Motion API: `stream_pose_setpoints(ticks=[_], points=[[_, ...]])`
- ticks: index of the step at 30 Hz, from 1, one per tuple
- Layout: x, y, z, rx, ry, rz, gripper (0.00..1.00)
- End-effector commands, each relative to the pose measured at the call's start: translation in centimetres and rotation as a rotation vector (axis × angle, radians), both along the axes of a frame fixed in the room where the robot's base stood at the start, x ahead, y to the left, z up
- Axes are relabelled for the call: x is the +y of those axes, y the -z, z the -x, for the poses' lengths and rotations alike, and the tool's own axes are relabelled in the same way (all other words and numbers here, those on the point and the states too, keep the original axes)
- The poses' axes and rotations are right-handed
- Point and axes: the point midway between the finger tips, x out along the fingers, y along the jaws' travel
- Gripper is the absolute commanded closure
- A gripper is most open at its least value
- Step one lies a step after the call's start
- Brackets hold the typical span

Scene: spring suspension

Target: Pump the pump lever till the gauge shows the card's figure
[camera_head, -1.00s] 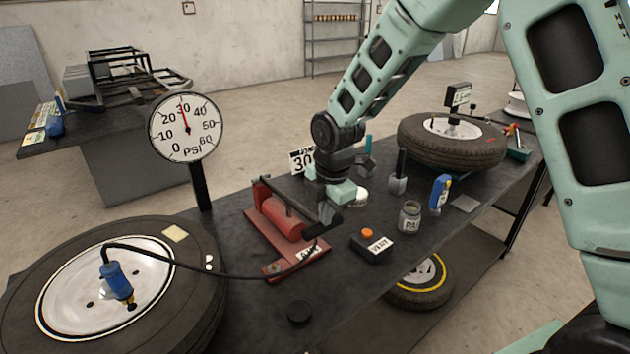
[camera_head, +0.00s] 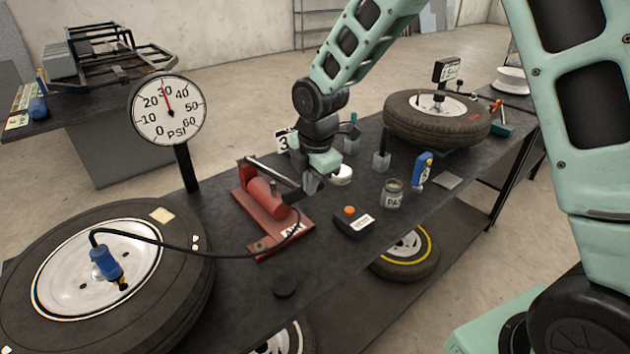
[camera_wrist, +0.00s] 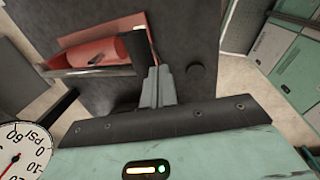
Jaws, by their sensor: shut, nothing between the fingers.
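The red pump (camera_head: 265,193) lies on the dark bench, and it also shows in the wrist view (camera_wrist: 92,52). Its lever (camera_head: 272,172) runs as a bar above the red cylinder toward my gripper. My gripper (camera_head: 311,186) is shut and empty beside the lever's free end; I cannot tell whether it touches. In the wrist view its closed fingers (camera_wrist: 157,88) stand right of the pump. The round gauge (camera_head: 168,110) stands at the left on a black post, its needle at about 30. The card (camera_head: 281,141) is partly hidden behind my wrist; only a 3 shows.
A tyre (camera_head: 105,275) with a hose clamped to its valve lies front left. A black box with an orange button (camera_head: 352,221), a jar (camera_head: 392,193) and a blue spray bottle (camera_head: 422,169) stand right of the pump. Another tyre (camera_head: 437,118) lies farther back.

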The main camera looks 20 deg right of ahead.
Motion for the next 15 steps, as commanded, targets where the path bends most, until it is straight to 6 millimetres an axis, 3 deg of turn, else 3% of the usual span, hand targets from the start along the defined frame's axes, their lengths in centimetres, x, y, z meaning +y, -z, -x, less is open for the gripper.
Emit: stream_pose_setpoints(ticks=[6, 15], points=[[-0.5, -5.1, 0.7, -0.013, 0.004, -0.002, 1.00], [-0.6, -8.9, 1.4, -0.011, 0.002, -0.002, 1.00]])
